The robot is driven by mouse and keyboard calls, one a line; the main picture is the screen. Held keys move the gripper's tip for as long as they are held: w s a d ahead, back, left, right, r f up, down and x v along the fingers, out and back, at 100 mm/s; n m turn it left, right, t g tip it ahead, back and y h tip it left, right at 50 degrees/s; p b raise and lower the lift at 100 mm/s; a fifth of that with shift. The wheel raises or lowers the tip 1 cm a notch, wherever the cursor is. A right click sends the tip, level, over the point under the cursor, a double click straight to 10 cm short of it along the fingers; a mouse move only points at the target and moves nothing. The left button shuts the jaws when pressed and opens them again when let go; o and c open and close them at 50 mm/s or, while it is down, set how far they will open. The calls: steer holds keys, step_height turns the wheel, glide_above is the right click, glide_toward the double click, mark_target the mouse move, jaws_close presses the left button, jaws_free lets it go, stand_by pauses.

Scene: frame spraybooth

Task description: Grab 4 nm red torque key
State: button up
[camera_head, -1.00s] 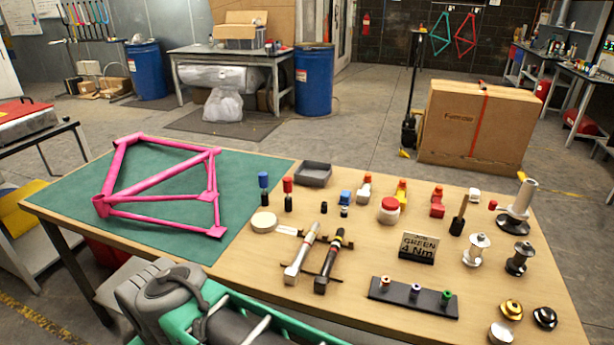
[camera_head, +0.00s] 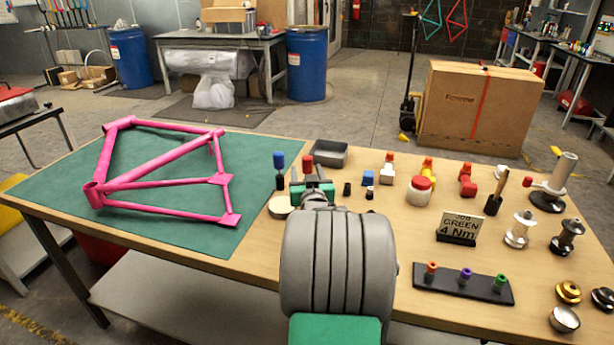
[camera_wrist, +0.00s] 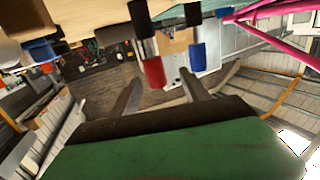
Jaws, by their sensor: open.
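The red-handled key (camera_head: 307,164) stands upright near the middle of the table, next to a similar blue-handled key (camera_head: 279,164). Its lower part is hidden behind my gripper (camera_head: 312,190). In the wrist view, which is upside down, the red handle (camera_wrist: 154,71) hangs between the tips of my open gripper (camera_wrist: 160,79). The blue handle (camera_wrist: 197,57) is just right of the right finger. I cannot tell whether the fingers touch the red handle. A sign (camera_head: 460,228) reads "JOB GREEN 4 Nm".
A pink frame (camera_head: 165,175) lies on the green mat (camera_head: 190,237) at left. A grey tray (camera_head: 329,154) is behind the keys. A black rack (camera_head: 463,286) with orange, purple and green bits is at right. A red-lidded jar (camera_head: 419,193) and several metal parts crowd the right side.

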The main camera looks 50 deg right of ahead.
mark_target(307, 157)
steer(key=shift+s+d+h, duration=0.3)
steer(key=shift+d, duration=0.15)
steer(key=shift+w+d+r, duration=0.1)
steer(key=shift+w+r, duration=0.05)
steer(key=p+x, duration=0.1)
steer(key=x, duration=0.6)
steer(key=shift+w+r, duration=0.1)
steer(key=shift+w, duration=0.2)
steer(key=shift+c, duration=0.2)
jaws_close()
steer(key=shift+r, duration=0.1)
